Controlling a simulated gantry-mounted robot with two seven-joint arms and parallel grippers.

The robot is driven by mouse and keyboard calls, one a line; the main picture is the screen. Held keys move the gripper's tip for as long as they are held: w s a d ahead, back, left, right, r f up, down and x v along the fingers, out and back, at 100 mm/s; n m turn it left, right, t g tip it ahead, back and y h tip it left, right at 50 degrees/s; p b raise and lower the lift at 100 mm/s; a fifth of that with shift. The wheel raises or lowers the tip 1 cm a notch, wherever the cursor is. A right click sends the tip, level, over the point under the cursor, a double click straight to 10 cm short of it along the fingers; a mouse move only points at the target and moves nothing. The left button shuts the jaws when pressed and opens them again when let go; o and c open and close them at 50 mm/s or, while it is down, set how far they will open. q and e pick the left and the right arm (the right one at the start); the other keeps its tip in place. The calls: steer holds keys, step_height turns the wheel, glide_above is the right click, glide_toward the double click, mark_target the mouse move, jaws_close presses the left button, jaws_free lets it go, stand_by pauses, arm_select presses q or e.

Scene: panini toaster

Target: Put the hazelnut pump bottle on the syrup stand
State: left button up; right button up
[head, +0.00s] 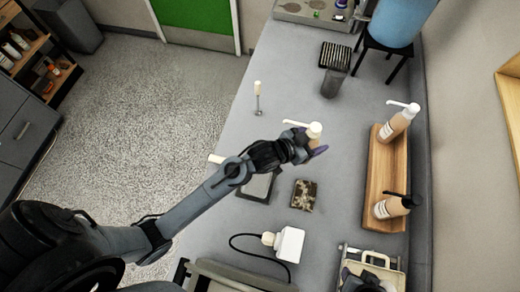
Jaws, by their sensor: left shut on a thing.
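My left gripper (307,150) is shut on a pump bottle with a white pump head (315,130). It holds the bottle over the grey counter, left of the stand. The fingers hide most of the bottle's body and its label, so I cannot read the flavour. The syrup stand (384,165) is a long wooden tray at the right of the counter. A white-pump bottle (391,128) stands at its far end and a black-pump bottle (388,208) at its near end. Bare wood shows between them.
A dark cup (331,84) and a black rack (335,56) stand farther back, near a blue container (397,20) on a black stool. A patterned block (304,195), a white device with a cord (289,244) and a cream appliance (378,262) are nearer.

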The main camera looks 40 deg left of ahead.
arm_select(q)
steer(key=w+a+f+p, duration=0.1)
steer(key=w+a+f, duration=0.2)
steer(key=a+f, duration=0.6)
steer(key=shift+w+a+f, duration=0.25)
steer(key=shift+w+a, duration=0.05)
steer(key=shift+a, duration=0.95)
arm_select(e)
steer(key=shift+d+r, duration=0.2)
arm_select(q)
steer(key=shift+f, duration=0.2)
arm_select(e)
steer(key=shift+d+f, duration=0.1)
arm_select(q)
steer(key=o, duration=1.5)
